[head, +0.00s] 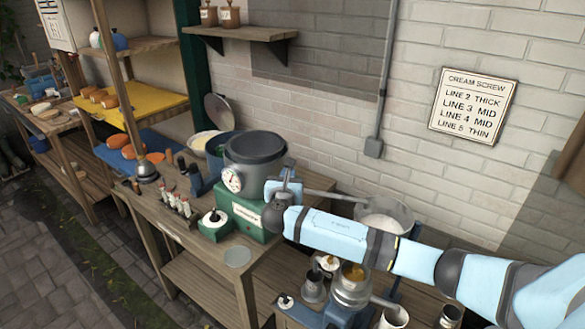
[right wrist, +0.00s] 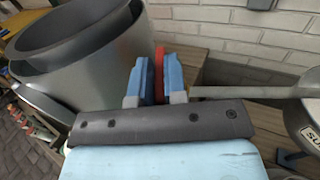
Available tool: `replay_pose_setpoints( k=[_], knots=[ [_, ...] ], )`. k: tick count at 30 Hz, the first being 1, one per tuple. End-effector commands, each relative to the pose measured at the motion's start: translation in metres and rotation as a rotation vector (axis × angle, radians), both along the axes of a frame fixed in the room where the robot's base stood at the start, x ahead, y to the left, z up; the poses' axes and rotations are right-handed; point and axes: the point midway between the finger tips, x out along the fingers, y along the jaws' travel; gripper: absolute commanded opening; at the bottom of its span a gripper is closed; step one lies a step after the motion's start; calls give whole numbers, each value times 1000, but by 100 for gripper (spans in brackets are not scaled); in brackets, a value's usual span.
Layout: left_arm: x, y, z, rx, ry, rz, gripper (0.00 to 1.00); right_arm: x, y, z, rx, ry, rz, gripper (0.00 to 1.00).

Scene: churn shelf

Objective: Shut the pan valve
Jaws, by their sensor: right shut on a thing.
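The dark grey pan (head: 255,150) stands on a green base with a dial on its front; its wall also fills the left of the right wrist view (right wrist: 110,70). A grey spout (head: 335,196) runs right from beside the pan toward a pale bowl (head: 385,215); it shows in the right wrist view too (right wrist: 250,91). My right gripper (head: 287,174) is beside the pan at the spout. In the right wrist view its blue fingers (right wrist: 158,80) are shut on a red valve handle (right wrist: 159,60). Most of the handle is hidden between the fingers. My left gripper is not in view.
Metal cups (head: 314,285) crowd the lower bench under my arm. A brick wall with a sign (head: 473,105) is behind.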

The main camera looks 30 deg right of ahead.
Motion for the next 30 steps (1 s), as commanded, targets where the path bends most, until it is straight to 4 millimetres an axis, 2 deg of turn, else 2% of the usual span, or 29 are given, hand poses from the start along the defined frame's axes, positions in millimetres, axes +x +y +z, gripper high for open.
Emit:
replay_pose_setpoints(
  k=[1, 6, 15, 30],
  knots=[
    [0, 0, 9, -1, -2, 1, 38, 2, 4, 3, 4, 2, -43, 0],
    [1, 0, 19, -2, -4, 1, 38, 7, 8, 2, 3, 2, -193, 0],
    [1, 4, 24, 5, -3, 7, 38, 14, 12, 1, 0, 1, -389, 0],
    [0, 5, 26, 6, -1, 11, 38, 18, 12, 0, -1, -1, -495, 0]
  ],
)
